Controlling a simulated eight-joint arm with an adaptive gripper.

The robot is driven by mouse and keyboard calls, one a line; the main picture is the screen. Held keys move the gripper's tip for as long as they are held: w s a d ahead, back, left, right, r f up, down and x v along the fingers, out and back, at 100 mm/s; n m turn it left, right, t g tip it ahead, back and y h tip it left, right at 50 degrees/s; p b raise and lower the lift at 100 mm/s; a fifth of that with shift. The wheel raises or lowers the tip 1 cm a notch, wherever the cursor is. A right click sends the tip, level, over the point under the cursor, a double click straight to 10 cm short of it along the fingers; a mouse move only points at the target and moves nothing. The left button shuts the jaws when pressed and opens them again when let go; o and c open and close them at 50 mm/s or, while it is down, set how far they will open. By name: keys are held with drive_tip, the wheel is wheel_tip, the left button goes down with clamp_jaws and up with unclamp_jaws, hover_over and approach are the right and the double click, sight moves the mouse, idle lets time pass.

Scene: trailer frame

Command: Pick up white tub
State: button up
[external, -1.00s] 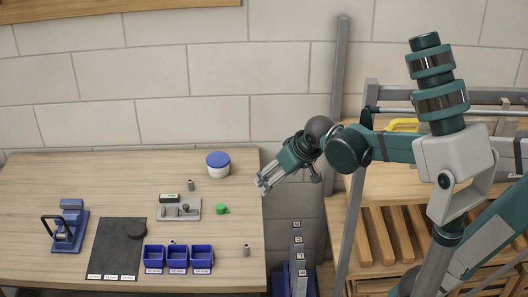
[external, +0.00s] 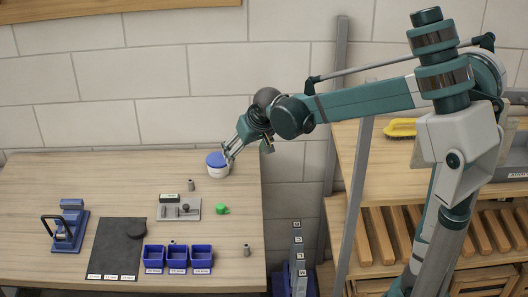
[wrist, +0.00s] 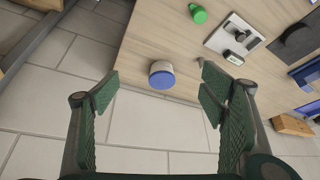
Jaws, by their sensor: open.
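The white tub (external: 217,170) with a blue lid stands upright at the back right of the wooden workbench, near the wall. In the wrist view the tub (wrist: 161,68) shows ahead, between and beyond my two fingers. My gripper (external: 229,153) is at the tub's upper right side in the external view, with its fingers pointing down and left. In the wrist view my gripper (wrist: 158,85) is spread wide and empty. Whether a finger touches the tub cannot be told from the external view.
A grey fixture (external: 179,208), a green part (external: 222,210) and a small grey cylinder (external: 191,185) lie in front of the tub. Blue bins (external: 178,256), a black mat (external: 116,250) and a blue press (external: 69,226) are farther off. The bench's right edge is close to the tub.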

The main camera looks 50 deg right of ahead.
drive_tip(key=w+d+f+m+p, duration=0.1)
drive_tip(key=w+d+f+p, duration=0.2)
drive_tip(key=w, duration=0.7)
drive_tip(key=m+g+h+p, duration=0.1)
drive_tip(key=p, duration=0.1)
hover_over(221, 160)
drive_tip(key=s, duration=0.2)
drive_tip(key=f, duration=0.8)
drive_tip(key=shift+w+a+f, duration=0.15)
drive_tip(key=shift+a+f, duration=0.25)
drive_tip(key=shift+w+d+f+m, duration=0.1)
drive_tip(key=shift+w+f+m, duration=0.2)
drive_tip(key=shift+f, duration=0.15)
drive_tip(key=shift+w+d+f, duration=0.1)
drive_tip(key=shift+w+f, duration=0.05)
drive_tip(key=shift+f, duration=0.25)
drive_tip(key=shift+x, duration=0.85)
drive_tip(key=shift+f, duration=0.1)
drive_tip(key=shift+x, duration=2.5)
drive_tip(key=shift+f, duration=0.1)
